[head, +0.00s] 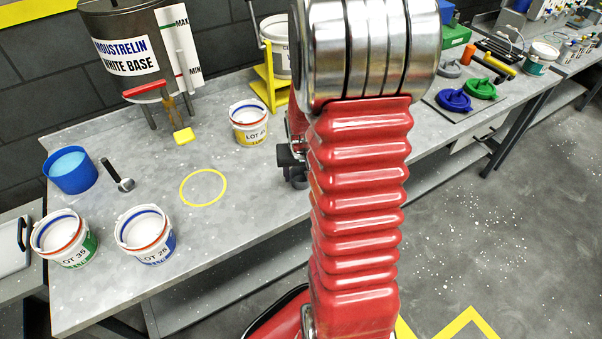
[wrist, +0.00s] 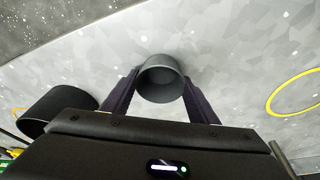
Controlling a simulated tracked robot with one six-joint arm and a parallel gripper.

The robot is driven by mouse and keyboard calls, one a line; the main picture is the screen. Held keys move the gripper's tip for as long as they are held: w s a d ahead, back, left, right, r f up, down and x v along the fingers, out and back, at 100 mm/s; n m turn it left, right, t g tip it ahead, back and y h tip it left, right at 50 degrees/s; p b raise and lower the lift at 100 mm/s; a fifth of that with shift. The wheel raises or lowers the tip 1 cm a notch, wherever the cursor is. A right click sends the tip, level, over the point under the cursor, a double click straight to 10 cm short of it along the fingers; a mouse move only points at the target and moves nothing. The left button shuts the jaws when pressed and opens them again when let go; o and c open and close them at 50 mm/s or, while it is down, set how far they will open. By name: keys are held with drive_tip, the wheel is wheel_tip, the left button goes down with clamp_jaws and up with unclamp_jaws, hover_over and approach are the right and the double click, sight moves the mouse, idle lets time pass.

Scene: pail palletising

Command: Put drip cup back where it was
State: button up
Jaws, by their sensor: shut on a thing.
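The drip cup (wrist: 161,88) is a small dark grey round cup, seen in the wrist view between the two fingers of my gripper (wrist: 160,78). My gripper is shut on it. In the head view, my gripper (head: 291,158) shows only in part at the left edge of my red arm, over the front part of the grey bench. The arm hides much of it there. I cannot tell whether the cup touches the bench top. A yellow ring (head: 203,204) is marked on the bench to the left of my gripper. It also shows at the right of the wrist view (wrist: 273,101).
A lot pail (head: 249,125) stands behind the ring. Two open pails (head: 147,232) (head: 65,243) stand at the front left, near a blue tub (head: 70,171) and a black-handled tool (head: 116,174). A large tank (head: 125,50) stands at the back. The bench around the ring is clear.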

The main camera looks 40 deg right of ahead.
drive_tip(key=shift+f, duration=0.1)
drive_tip(key=o, duration=1.1)
drive_tip(key=shift+v, duration=6.1)
drive_tip(key=s+a+r+n+t, duration=0.1)
drive_tip(key=s+a+r+n, duration=0.1)
drive_tip(key=a, duration=0.6)
drive_tip(key=s+a+r+n+t+y, duration=0.1)
drive_tip(key=s+a+r+n, duration=0.1)
drive_tip(key=s+a+r, duration=0.2)
drive_tip(key=s+a+r+n+t, duration=0.1)
drive_tip(key=s+a+r+n, duration=0.2)
drive_tip(key=a, duration=0.9)
drive_tip(key=shift+s+a+r+y, duration=0.1)
drive_tip(key=shift+s+r+y, duration=0.1)
drive_tip(key=shift+r, duration=0.7)
drive_tip(key=shift+s+a+r+y, duration=0.1)
drive_tip(key=shift+r+y, duration=0.1)
drive_tip(key=shift+r, duration=0.75)
